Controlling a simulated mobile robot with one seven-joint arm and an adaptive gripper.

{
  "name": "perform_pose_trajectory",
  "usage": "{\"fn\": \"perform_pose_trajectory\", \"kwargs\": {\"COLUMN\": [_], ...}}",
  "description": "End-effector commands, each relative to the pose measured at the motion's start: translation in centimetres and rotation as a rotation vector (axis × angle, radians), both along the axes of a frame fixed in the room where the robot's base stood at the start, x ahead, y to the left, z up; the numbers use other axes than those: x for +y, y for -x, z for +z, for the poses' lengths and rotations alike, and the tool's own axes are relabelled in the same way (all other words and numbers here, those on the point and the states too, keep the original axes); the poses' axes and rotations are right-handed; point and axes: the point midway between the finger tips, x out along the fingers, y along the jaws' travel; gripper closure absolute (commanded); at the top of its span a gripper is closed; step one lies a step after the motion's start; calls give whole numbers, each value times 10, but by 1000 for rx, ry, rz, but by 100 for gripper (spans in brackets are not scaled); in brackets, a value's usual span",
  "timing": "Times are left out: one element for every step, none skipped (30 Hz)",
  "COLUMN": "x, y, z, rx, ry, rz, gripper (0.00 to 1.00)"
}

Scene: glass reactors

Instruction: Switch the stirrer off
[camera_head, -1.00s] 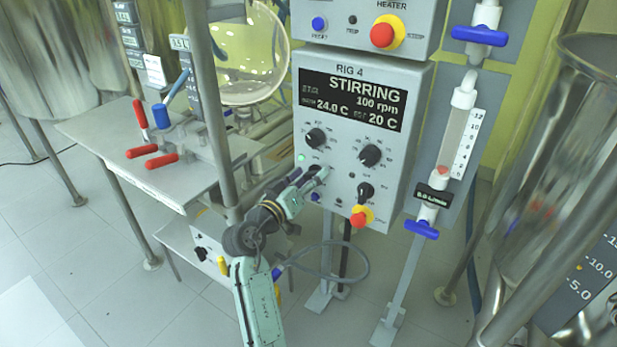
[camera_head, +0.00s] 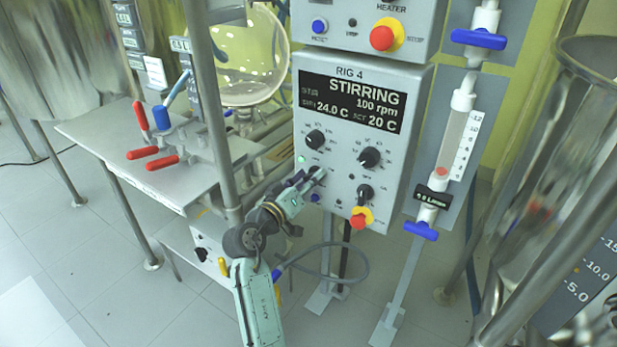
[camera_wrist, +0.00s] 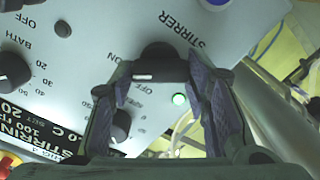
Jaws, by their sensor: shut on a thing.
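The stirrer knob (camera_wrist: 160,66) is black with a white mark and sits under the STIRRER label on the grey control panel (camera_head: 342,215). In the head view my gripper (camera_head: 319,173) reaches the panel's lower left and hides the knob. The display (camera_head: 351,101) reads STIRRING, 100 rpm. A green lamp (camera_wrist: 179,99) is lit beside the knob.
Other black knobs (camera_head: 369,157) and a red stop button (camera_head: 359,220) are close to my gripper. A metal post (camera_head: 207,110) and a bench with red-handled clamps (camera_head: 150,155) stand to the left. A flowmeter (camera_head: 457,140) is to the right.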

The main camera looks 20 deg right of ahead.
Motion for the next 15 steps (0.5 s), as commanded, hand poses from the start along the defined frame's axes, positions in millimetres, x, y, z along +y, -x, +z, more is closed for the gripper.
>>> {"fn": "perform_pose_trajectory", "kwargs": {"x": [0, 0, 1, 1, 1, 1, 1, 1, 1, 1, 1, 1, 1, 1, 1], "y": [0, 0, 0, 0, 0, 0, 0, 0, 0, 0, -1, -1, -1, -1, -1], "z": [2, 2, 2, 2, 2, 2, 2, 2, 2, 2, 2, 2, 3, 3, 2], "rx": [26, 41, 64, 83, 103, 130, 153, 176, 206, 228, 251, 281, 303, 325, 355], "ry": [17, 29, 47, 63, 78, 100, 118, 134, 157, 174, 192, 216, 235, 252, 275], "rz": [0, 0, 0, 0, 1, 0, 0, 0, 0, 0, 0, 0, 0, 0, 0], "gripper": [85, 85, 85, 85, 85, 85, 85, 85, 85, 85, 85, 85, 85, 85, 85]}}
